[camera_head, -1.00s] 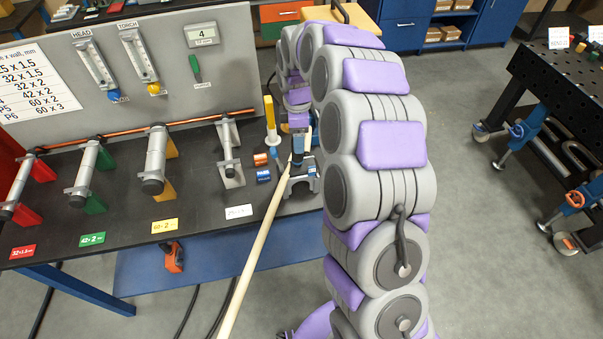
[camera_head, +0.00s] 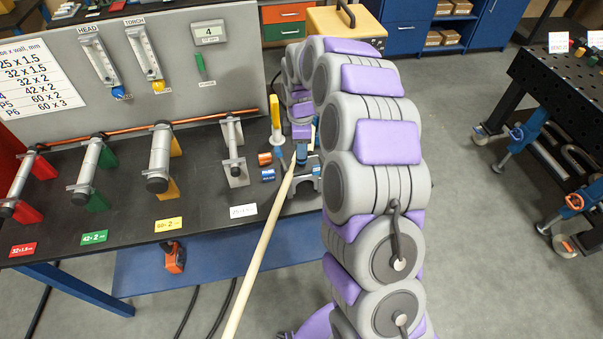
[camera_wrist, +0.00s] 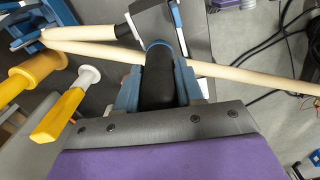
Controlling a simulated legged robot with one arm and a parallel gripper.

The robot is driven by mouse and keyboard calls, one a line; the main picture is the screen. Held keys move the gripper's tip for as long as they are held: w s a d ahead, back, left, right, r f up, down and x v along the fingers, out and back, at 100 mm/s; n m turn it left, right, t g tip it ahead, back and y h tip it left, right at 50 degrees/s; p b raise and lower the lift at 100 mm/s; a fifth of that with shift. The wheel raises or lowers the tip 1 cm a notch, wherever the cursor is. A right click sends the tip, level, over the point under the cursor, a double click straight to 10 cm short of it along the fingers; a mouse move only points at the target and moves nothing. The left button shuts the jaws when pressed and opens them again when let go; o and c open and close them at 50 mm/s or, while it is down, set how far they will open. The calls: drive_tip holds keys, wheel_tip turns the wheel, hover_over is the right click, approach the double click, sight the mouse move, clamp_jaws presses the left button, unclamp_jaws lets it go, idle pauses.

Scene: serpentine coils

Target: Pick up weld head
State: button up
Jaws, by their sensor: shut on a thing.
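In the wrist view, my gripper (camera_wrist: 157,85) has its blue fingers shut on both sides of a black rounded handle, which I take to be the weld head (camera_wrist: 159,72). Grey parts with a blue edge show just beyond the handle, and my fingers hide its lower sides. In the head view, my gripper (camera_head: 300,163) is at the right end of the dark bench, by a grey stand (camera_head: 314,182). The weld head is too small and covered there to make out. I cannot tell whether it touches the stand.
A cream hose (camera_head: 262,248) runs from near my gripper down past the bench front. Several pipe stands, including a grey one (camera_head: 235,165), fill the bench leftward.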

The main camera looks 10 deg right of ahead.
drive_tip(key=shift+c, duration=0.7)
drive_tip(key=shift+d, duration=0.2)
drive_tip(key=shift+c, duration=0.8)
drive_tip(key=shift+d, duration=0.3)
clamp_jaws()
drive_tip(key=shift+d, duration=0.35)
drive_tip(key=shift+a, duration=0.5)
drive_tip(key=shift+d, duration=0.15)
